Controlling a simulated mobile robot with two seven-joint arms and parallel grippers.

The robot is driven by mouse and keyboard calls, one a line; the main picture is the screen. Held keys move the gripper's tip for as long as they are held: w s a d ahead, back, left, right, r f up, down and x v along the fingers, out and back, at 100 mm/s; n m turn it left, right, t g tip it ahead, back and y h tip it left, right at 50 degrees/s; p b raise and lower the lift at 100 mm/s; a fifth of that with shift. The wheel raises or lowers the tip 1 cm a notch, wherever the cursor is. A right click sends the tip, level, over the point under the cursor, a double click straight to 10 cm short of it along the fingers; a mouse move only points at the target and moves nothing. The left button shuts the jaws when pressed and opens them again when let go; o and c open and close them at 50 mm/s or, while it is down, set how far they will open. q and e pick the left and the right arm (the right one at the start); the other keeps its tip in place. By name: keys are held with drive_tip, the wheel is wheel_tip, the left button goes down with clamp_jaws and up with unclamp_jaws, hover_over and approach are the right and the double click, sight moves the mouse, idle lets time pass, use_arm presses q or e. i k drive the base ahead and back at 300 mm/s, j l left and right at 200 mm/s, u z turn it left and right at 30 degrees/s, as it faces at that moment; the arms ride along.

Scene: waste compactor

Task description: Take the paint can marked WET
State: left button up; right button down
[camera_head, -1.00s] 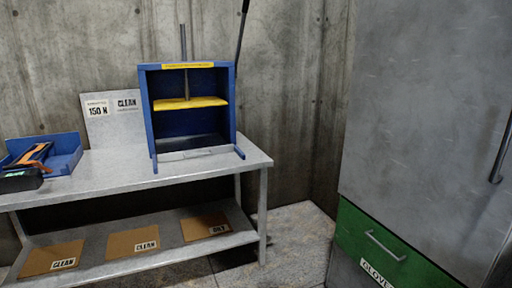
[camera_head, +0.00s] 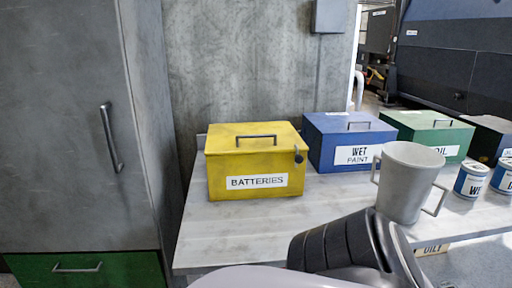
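A small paint can (camera_head: 471,181) with a white and blue label stands on the right part of the grey table. Its label shows "WE", and the rest is turned away. A similar can (camera_head: 503,178) stands just right of it, close to the picture's edge, and I cannot read its label. A dark, ribbed link of my arm rises from the bottom middle in front of the table. I cannot see fingertips of either gripper.
A grey two-handled container (camera_head: 405,183) stands out left of the cans, behind my arm. A yellow BATTERIES box (camera_head: 235,165), a blue WET PAINT box (camera_head: 318,148) and a green OIL box (camera_head: 425,124) line the table (camera_head: 225,235). A grey cabinet (camera_head: 60,120) is at left.

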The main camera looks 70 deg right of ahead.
sight(471, 176)
drive_tip(key=z, duration=3.7)
drive_tip(key=i+l+u, duration=0.1)
drive_tip(key=u, duration=1)
drive_tip(key=l+u, duration=0.95)
drive_tip(key=k+l+u, duration=0.2)
drive_tip(key=l, duration=0.25)
drive_tip(key=k+l+u, duration=0.1)
drive_tip(key=l, duration=0.25)
drive_tip(key=k+l+u, duration=0.15)
drive_tip(key=l, duration=0.25)
drive_tip(key=i, duration=0.05)
